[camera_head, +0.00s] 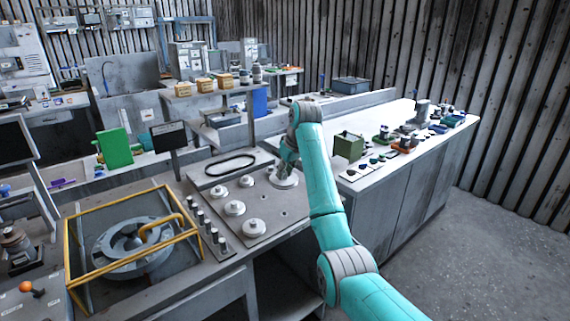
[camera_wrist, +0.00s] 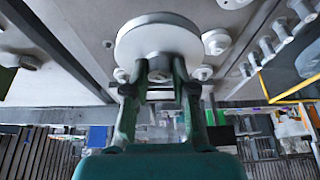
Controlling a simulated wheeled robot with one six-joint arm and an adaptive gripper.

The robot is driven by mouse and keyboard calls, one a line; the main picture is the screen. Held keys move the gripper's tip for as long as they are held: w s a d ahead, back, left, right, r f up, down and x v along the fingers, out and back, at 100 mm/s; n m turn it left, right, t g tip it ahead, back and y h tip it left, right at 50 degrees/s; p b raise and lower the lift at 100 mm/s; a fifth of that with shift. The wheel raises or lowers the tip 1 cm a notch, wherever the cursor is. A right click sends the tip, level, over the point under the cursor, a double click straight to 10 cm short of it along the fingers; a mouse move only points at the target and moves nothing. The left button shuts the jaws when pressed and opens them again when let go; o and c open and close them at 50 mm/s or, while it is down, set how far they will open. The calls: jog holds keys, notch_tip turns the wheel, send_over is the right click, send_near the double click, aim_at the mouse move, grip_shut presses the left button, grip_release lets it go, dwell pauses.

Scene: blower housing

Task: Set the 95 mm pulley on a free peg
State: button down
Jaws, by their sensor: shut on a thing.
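My gripper (camera_head: 288,163) is shut on a large pale round pulley (camera_head: 284,179), the widest pulley in view. The pulley sits at the back right corner of the grey peg board (camera_head: 279,220). In the wrist view the fingers (camera_wrist: 159,76) close on the hub of the pulley (camera_wrist: 158,32), and its disc hides what lies behind it. I cannot tell whether it touches the board or a peg. Several smaller pale pulleys, one of them at the front (camera_head: 253,228), sit on the board's left and middle. A small bare stub (camera_wrist: 108,44) shows beside the held pulley in the wrist view.
A black belt (camera_head: 231,164) lies behind the pulleys. A row of dark and pale posts (camera_head: 207,226) lines the board's left side. A yellow frame (camera_head: 80,275) surrounds the blower housing (camera_head: 118,266). A green box (camera_head: 348,146) stands on the right bench. The board's right front is clear.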

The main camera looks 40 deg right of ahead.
aim_at(288, 180)
jog(key=shift+f, duration=5.5)
jog(key=shift+s+f, duration=0.15)
jog(key=shift+f, duration=1)
jog(key=c, duration=0.9)
grip_release()
jog(key=shift+o, duration=0.2)
jog(key=shift+r, duration=0.15)
notch_tip(288, 180, up, 7)
jog(key=shift+r, duration=0.1)
